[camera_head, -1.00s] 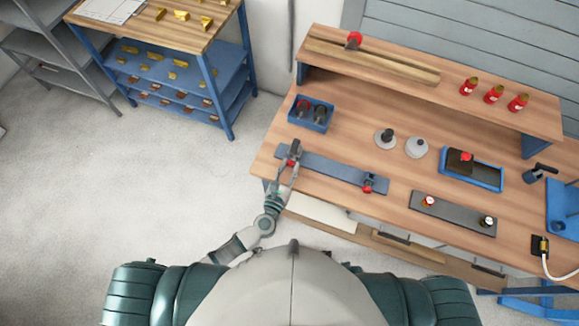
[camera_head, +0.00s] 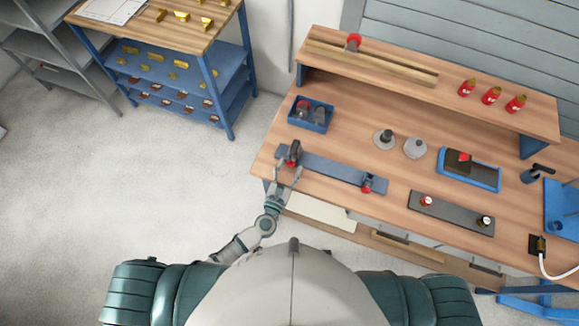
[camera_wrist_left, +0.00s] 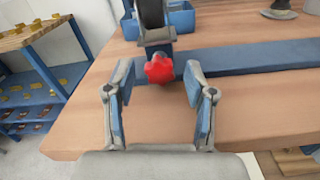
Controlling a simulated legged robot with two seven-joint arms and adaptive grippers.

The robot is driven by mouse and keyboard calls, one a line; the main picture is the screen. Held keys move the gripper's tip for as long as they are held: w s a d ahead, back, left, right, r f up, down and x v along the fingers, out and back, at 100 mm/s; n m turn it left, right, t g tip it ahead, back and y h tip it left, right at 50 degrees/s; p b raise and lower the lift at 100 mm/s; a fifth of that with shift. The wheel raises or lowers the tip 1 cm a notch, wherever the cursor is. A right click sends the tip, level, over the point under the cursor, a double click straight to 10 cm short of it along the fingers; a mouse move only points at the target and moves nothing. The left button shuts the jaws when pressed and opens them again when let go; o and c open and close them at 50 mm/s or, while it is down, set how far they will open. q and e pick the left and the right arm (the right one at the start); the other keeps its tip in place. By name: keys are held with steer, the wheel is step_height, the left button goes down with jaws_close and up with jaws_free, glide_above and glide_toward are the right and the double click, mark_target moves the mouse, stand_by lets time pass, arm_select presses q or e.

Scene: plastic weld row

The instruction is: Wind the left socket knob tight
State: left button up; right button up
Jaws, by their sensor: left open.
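The left socket knob is a red, lobed knob (camera_wrist_left: 159,68) on the near side of a dark holder at the left end of a blue bar (camera_head: 330,170). In the head view the knob (camera_head: 291,163) is small and close to my gripper. My left gripper (camera_head: 287,174) is open in front of it. In the left wrist view the gripper's fingers (camera_wrist_left: 157,85) stand apart on either side of the knob, with gaps between them and it. A second red knob (camera_head: 367,189) sits at the bar's right end. My right gripper is out of view.
A blue bin (camera_head: 325,128) with dark parts stands behind the bar. A dark plate (camera_head: 452,214) with two small dials lies to the right. Several red bottles (camera_head: 491,95) stand on the raised shelf (camera_head: 430,90).

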arm_select(q)
steer(key=v, duration=1.1)
steer(key=shift+s, duration=0.3)
steer(key=shift+a, duration=0.15)
